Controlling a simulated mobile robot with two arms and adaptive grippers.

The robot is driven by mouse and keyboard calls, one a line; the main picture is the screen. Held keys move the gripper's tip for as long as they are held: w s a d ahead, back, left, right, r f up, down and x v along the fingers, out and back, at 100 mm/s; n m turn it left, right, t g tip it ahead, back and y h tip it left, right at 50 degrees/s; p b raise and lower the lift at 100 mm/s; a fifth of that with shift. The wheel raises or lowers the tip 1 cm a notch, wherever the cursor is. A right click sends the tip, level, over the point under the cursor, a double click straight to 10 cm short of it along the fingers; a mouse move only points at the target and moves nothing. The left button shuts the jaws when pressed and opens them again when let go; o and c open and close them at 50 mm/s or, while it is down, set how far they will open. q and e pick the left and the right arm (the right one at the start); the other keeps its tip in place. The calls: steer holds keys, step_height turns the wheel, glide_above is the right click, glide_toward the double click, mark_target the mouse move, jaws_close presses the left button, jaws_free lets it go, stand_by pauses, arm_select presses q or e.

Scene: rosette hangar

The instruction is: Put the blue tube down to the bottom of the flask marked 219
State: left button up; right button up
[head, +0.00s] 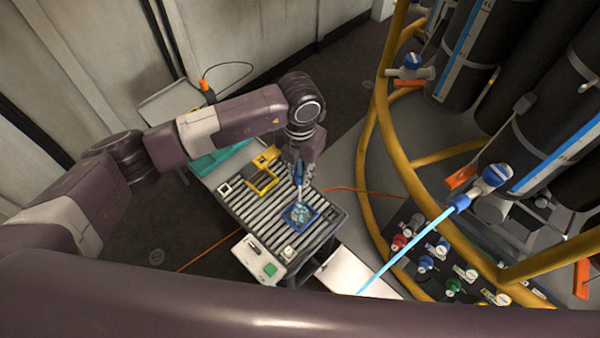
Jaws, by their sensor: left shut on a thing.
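A light blue tube (408,248) hangs from the blue fitting of a valve on a dark cylinder at the right. It slants down to the left, and its lower end meets the edge of my own body in the foreground, so I cannot see its tip. My left gripper (299,168) points down over the slatted table, shut on a narrow blue-topped thing (299,176). Below it, a small clear round thing, perhaps a flask (300,213), sits in a blue square holder. I cannot read a mark on it, nor tell whether it is joined to the held thing. My right gripper is not in view.
A yellow tubular frame (362,185) curves around the dark cylinders (470,55) at the right. An orange cable crosses the floor.

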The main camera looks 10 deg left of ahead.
mark_target(300, 201)
arm_select(q)
steer(key=shift+f, duration=0.2)
stand_by(0.4)
steer(key=shift+f+b, duration=0.95)
steer(key=shift+b, duration=0.05)
steer(key=shift+f, duration=0.15)
steer(key=shift+f+b, duration=1.75)
steer(key=shift+f+b, duration=1.9)
steer(key=shift+f, duration=0.3)
steer(key=shift+f+b, duration=0.2)
steer(key=shift+b, duration=0.2)
